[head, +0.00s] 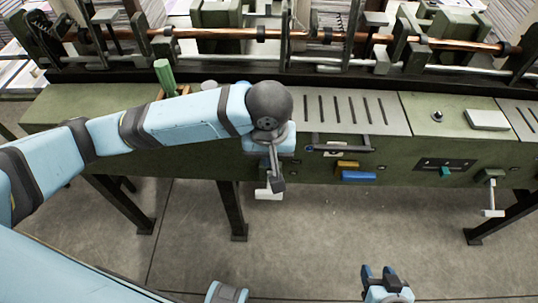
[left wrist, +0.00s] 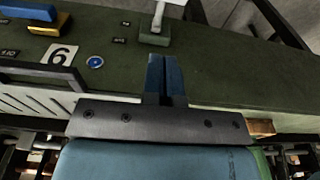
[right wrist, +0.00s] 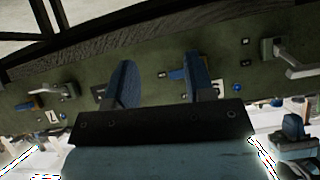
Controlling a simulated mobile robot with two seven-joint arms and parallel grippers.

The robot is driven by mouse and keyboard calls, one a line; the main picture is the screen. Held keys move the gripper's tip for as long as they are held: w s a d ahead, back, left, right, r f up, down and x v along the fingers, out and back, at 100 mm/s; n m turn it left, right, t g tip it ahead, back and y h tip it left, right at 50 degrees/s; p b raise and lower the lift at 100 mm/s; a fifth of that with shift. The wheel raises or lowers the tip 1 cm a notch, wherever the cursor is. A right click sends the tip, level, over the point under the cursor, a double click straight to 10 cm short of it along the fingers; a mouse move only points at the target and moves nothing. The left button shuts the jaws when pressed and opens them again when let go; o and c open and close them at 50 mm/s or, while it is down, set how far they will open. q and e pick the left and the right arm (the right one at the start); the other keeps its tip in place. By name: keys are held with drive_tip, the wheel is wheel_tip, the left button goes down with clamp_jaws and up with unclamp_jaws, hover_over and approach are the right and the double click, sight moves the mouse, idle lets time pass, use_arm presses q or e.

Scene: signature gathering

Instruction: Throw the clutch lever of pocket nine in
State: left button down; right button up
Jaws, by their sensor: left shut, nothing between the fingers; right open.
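The clutch lever beside the number plate shows in the left wrist view as a pale handle (left wrist: 158,14) on a green block (left wrist: 153,38). In the head view its white lower end (head: 268,193) hangs below my left gripper (head: 277,183), which hides the rest. The plate (left wrist: 60,54) looks like a 6 in the left wrist view, consistent with an upside-down 9. My left gripper is shut and empty, its fingertips close to the block; contact cannot be told. My right gripper (head: 380,271) is open and empty, low in front of the machine.
A black bar handle (head: 340,148), yellow block (head: 347,164) and blue block (head: 358,175) sit right of my left gripper. Another lever (head: 492,200) juts out at the far right. A green cylinder (head: 164,76) stands behind my left arm. The floor in front is clear.

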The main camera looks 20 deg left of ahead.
use_arm(q)
drive_tip(key=b, duration=0.1)
hover_over(269, 189)
drive_tip(key=w, duration=0.1)
drive_tip(key=f, duration=0.6)
drive_tip(key=shift+w+a, duration=0.15)
drive_tip(key=shift+a, duration=0.05)
drive_tip(key=f, duration=0.1)
drive_tip(key=s+f, duration=0.1)
drive_tip(key=f, duration=0.1)
drive_tip(key=shift+s+d+f, duration=0.1)
drive_tip(key=shift+s+d, duration=0.05)
drive_tip(key=shift+s+d+f+b, duration=0.1)
drive_tip(key=shift+s+f+b, duration=0.05)
drive_tip(key=shift+f+b, duration=0.2)
use_arm(e)
drive_tip(key=shift+w+a+f, duration=0.1)
drive_tip(key=shift+w+f, duration=0.05)
drive_tip(key=shift+f, duration=0.15)
drive_tip(key=shift+r, duration=0.15)
